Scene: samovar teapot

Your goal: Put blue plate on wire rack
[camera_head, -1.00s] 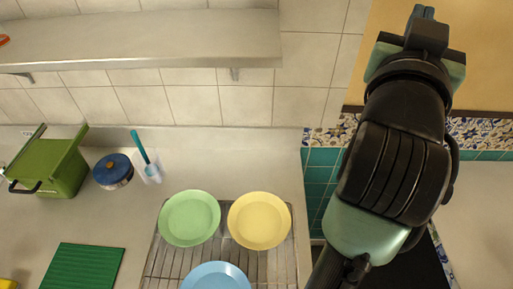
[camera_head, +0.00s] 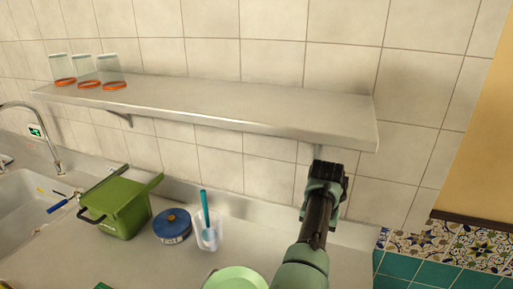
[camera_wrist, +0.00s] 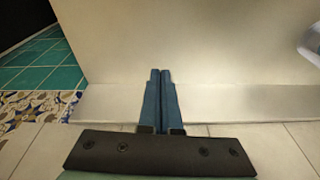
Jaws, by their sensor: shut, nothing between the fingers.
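My gripper (camera_head: 325,178) is raised in front of the tiled wall, just below the right part of the shelf, in the head view. In the wrist view its two blue fingers (camera_wrist: 160,75) are shut together with nothing between them. The blue plate and the wire rack are outside both current views. Only the upper part of a green plate (camera_head: 235,279) shows at the bottom edge of the head view, left of my arm.
A metal shelf (camera_head: 230,108) holds several upturned glasses at its left end. On the counter (camera_head: 150,255) stand a green bin (camera_head: 122,208), a blue lidded pot (camera_head: 172,227) and a clear cup (camera_head: 208,235) with a teal utensil. A sink (camera_head: 25,205) lies far left.

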